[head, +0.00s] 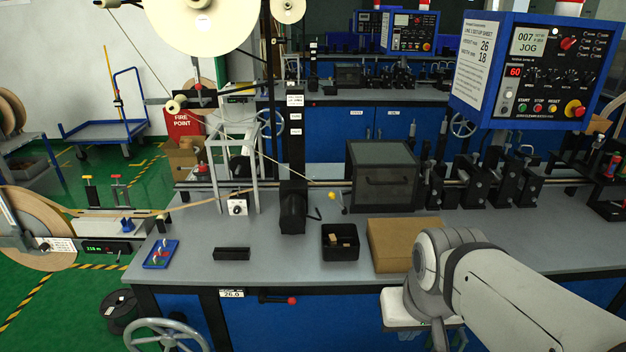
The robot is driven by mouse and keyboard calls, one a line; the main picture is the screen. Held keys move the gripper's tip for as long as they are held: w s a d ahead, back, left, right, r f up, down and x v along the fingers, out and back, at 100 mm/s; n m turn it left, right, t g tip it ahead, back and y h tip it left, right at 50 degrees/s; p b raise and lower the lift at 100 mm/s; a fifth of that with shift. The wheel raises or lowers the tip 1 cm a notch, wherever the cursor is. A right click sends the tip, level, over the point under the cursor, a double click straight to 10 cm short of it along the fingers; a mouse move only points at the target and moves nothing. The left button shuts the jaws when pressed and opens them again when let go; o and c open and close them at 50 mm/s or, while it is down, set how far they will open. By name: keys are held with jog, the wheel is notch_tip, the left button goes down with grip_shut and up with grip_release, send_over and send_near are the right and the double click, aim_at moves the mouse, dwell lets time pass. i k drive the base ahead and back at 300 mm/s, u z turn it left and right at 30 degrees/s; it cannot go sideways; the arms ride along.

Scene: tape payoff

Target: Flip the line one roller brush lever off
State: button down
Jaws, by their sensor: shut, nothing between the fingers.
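No lever carries a label that I can read as the line one roller brush lever. A black lever with a red end (291,300) lies level on the blue front of the near bench. A small yellow-tipped part (332,196) stands between the black post and the dark lidded box, too small to make out. A white box with a dark knob (237,207) sits at the foot of the pale frame. My arm reaches in from the lower right, in front of the bench, and its bent joints show. My gripper's fingers cannot be made out.
On the bench (200,258) are a blue tray (160,254), a black block (232,254), a black bin (343,240), a cardboard box (402,243) and a dark lidded box (383,176). A blue control panel (532,70) hangs upper right. A handwheel (166,335) juts out lower left.

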aim_at(331, 194)
jog(key=z, duration=0.05)
jog(key=i, duration=1)
jog(key=u, duration=0.05)
